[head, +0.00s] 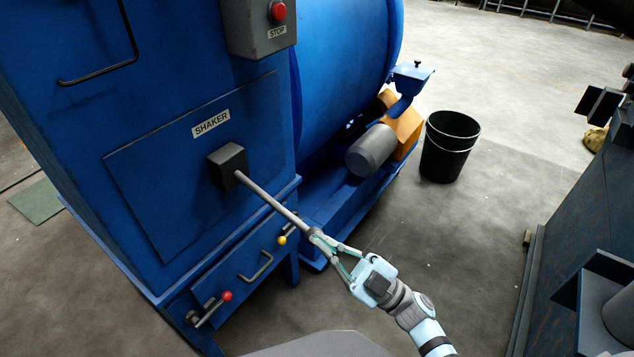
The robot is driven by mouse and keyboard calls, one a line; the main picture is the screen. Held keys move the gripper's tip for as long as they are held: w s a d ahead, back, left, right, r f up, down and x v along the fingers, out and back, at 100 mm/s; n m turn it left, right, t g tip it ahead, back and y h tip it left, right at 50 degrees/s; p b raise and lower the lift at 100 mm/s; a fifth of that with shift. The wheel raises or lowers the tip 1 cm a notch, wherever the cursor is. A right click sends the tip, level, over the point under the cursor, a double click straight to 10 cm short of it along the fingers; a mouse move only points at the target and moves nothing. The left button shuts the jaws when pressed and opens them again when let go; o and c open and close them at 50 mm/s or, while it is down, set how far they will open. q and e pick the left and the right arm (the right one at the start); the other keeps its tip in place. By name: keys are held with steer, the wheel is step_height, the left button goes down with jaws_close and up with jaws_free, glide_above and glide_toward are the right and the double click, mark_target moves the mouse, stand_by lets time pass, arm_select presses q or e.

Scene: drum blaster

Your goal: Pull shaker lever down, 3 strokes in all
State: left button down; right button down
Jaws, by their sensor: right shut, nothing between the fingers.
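The shaker lever (270,202) is a grey rod. It comes out of a black block (228,166) on the blue panel under the SHAKER label (210,123) and slants down to the right in the picture. My right gripper (317,238) is at the rod's outer end, its arm coming in from the lower right. Its fingers are shut with nothing between them. The fingertips overlap the rod's end, so I cannot tell whether they touch it. My left gripper is out of view.
A grey box with a red STOP button (278,11) sits above the panel. Below are a drawer handle (256,267), a red-knobbed lever (226,296) and a yellow knob (282,240). A black bucket (449,147) stands behind, and dark machinery (590,230) at right. Floor between is clear.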

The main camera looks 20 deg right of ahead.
steer(key=shift+f, duration=0.2)
